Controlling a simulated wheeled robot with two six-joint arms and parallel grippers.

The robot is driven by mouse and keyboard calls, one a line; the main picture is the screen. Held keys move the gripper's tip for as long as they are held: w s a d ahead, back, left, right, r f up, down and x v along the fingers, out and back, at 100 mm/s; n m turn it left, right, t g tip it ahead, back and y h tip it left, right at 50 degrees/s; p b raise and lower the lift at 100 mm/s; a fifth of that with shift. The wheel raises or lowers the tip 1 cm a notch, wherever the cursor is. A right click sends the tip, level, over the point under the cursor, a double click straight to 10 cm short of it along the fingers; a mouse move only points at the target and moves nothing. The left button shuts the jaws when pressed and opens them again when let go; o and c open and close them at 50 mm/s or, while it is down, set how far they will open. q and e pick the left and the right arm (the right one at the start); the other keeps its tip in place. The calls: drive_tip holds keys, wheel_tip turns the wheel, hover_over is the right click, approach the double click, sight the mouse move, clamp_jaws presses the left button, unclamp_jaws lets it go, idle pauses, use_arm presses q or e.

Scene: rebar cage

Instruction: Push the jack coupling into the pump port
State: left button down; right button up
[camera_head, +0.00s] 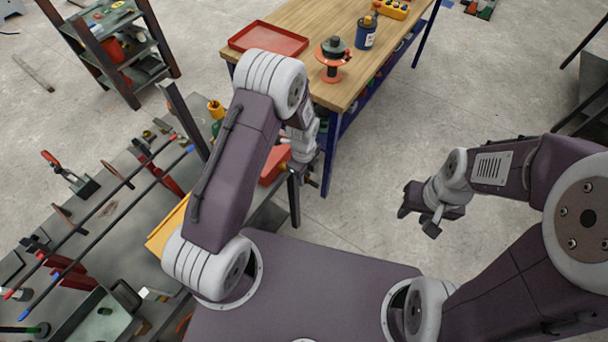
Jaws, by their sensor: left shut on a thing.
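My left arm bends over the grey bench, and its gripper (300,170) points down beside a red-orange body (274,166) at the bench's far right corner. This body may be the pump, but its port is hidden behind my left arm. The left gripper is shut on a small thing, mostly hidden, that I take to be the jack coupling. I cannot tell whether it touches the port. My right gripper (418,220) is open and empty over the bare floor on the right.
The grey bench (120,215) on the left carries long bars, clamps and a tray (100,312). A wooden table (345,80) behind holds a red tray (268,40), a spool (333,60) and a blue can (366,33). A shelf rack (115,50) stands back left.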

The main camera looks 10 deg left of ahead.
use_arm(q)
drive_tip(key=shift+w+a, duration=0.35)
drive_tip(key=shift+a, duration=0.5)
drive_tip(key=shift+w+a, duration=0.3)
drive_tip(key=shift+a, duration=0.55)
drive_tip(key=c, duration=1.1)
unclamp_jaws()
drive_tip(key=shift+a, duration=0.15)
drive_tip(key=shift+o, duration=0.2)
wheel_tip(320, 180, up, 9)
drive_tip(key=shift+b, duration=0.35)
drive_tip(key=shift+r, duration=0.1)
